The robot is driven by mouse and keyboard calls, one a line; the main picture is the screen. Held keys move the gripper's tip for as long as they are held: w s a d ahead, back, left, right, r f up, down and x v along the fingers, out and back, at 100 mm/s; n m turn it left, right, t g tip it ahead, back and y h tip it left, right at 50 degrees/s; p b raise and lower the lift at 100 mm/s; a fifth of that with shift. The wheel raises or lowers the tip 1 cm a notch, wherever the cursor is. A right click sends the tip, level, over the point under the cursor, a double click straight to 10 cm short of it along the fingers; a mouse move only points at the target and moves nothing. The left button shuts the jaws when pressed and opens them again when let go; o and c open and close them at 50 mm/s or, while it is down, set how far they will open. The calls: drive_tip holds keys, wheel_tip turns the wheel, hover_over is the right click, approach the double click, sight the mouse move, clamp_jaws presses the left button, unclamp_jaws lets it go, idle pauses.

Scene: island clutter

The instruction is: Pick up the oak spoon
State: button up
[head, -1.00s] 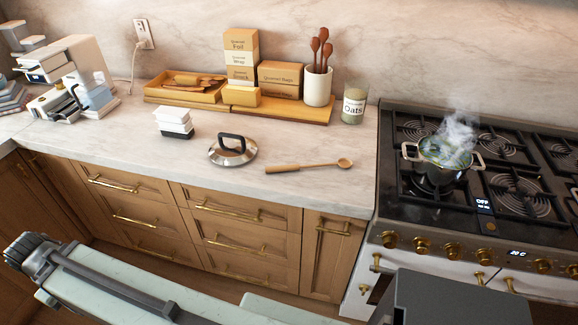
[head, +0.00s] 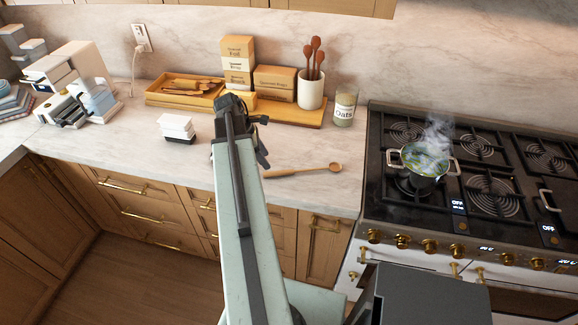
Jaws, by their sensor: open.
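The oak spoon (head: 299,171) lies flat on the marble counter, near its front edge. Its round bowl points right, and the left end of its handle comes close to my arm in the picture. My gripper (head: 263,156) hangs at the far end of my arm, up and left of the spoon handle. It is dark, partly hidden behind the arm, and open. It appears apart from the spoon.
A steaming pot (head: 424,161) sits on the stove (head: 480,150) to the right. An oats jar (head: 344,107) and a white utensil crock (head: 311,90) stand behind the spoon. The counter right of the spoon is clear.

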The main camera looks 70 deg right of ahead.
drive_tip(key=b+x, duration=0.2)
drive_tip(key=shift+f, duration=0.3)
drive_tip(key=b+x, duration=0.2)
drive_tip(key=x, duration=0.1)
drive_tip(key=b+x, duration=0.2)
drive_tip(key=b, duration=0.1)
drive_tip(key=shift+s+f+b, duration=0.25)
drive_tip(key=shift+s+b, duration=0.05)
drive_tip(key=shift+s, duration=0.05)
drive_tip(key=shift+r, duration=0.2)
clamp_jaws()
